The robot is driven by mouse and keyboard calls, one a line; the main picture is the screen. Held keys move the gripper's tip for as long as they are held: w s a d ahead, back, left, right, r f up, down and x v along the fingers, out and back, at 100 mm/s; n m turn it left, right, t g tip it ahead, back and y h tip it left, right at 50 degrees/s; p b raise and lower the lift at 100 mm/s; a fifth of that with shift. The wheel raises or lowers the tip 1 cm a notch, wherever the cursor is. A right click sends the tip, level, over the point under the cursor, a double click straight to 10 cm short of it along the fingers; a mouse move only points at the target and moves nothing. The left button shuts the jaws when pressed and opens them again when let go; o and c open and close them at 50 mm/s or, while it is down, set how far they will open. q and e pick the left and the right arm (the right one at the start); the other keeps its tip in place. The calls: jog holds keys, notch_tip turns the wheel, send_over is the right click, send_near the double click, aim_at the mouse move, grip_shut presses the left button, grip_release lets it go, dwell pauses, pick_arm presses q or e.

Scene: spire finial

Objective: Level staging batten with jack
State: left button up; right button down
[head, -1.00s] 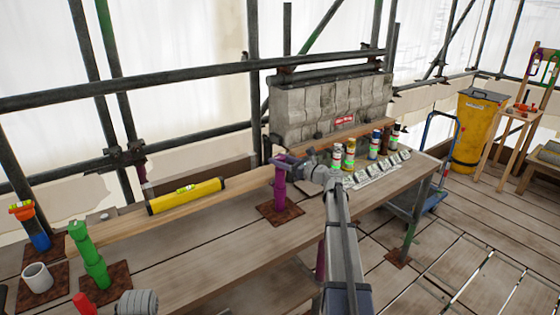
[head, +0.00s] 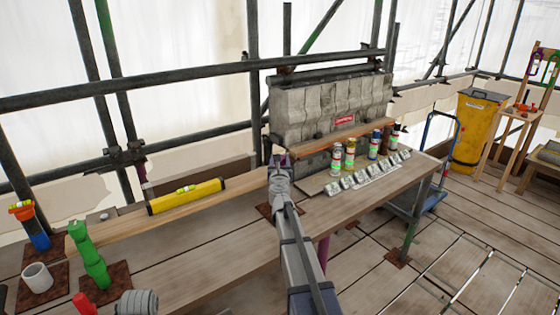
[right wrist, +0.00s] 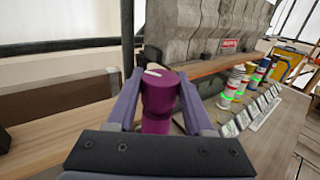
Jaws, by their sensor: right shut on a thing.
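The wooden batten (head: 232,190) runs along the back of the bench, and a yellow spirit level (head: 187,196) lies on it. The green jack (head: 90,256) stands at its left end. The purple jack stands at its right end, mostly hidden behind my right arm in the head view. In the right wrist view the purple jack's top (right wrist: 160,95) is between the fingers of my right gripper (right wrist: 160,82), which is shut on it; a white mark shows on top. The right gripper also shows in the head view (head: 279,163). My left gripper is not in view.
Several small bottles (head: 349,155) and a row of silvery pieces (head: 362,174) stand to the right on the bench (head: 330,212). A grey stone block (head: 330,108) is behind. A white cup (head: 37,277) and grey coil (head: 137,302) are at left front.

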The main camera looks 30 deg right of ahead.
jog(key=m+g+h, duration=0.4)
jog(key=h, duration=0.1)
jog(key=shift+w+a+m+g, duration=0.1)
jog(key=shift+w+m+g, duration=0.2)
jog(key=shift+g, duration=0.1)
jog(key=m+g+h, duration=0.2)
jog(key=g, duration=0.1)
jog(key=shift+m+g, duration=0.4)
jog(key=shift+s+m+g+h, duration=0.15)
jog(key=shift+m+g+h, duration=0.45)
jog(key=shift+g, duration=0.3)
jog(key=shift+s+g, duration=0.1)
jog(key=shift+g, duration=0.4)
jog(key=shift+c, duration=1.4)
grip_release()
jog(key=shift+m, duration=0.3)
